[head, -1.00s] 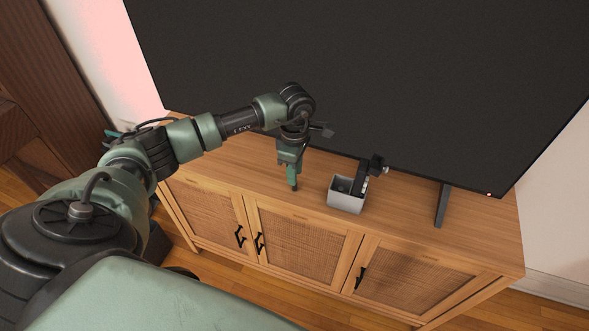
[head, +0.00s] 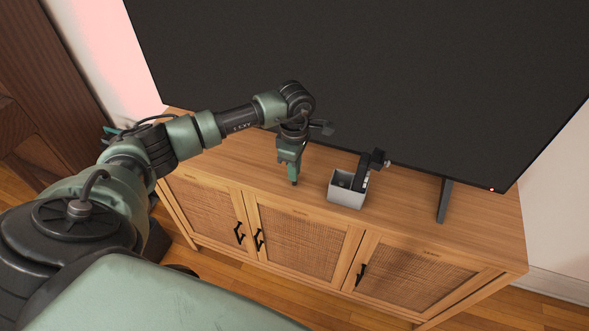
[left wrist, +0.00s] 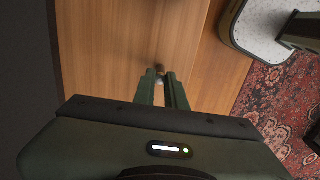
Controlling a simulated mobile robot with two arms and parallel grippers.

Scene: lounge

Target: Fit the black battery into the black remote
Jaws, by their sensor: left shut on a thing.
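My left gripper (head: 294,181) points down over the left part of the cabinet top. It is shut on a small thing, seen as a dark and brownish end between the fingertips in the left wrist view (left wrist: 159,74). I take it for the black battery (left wrist: 160,69); most of it is hidden by the fingers. The black remote (head: 363,177) seems to stand upright, slightly tilted, in a small grey box (head: 346,198) to the right of the gripper. Its battery bay cannot be made out. My right gripper is not in view.
A wooden cabinet (head: 228,160) with woven doors carries the box. A large black television (head: 370,80) rises close behind, with its foot (head: 444,202) right of the box. The cabinet top between gripper and box is clear.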

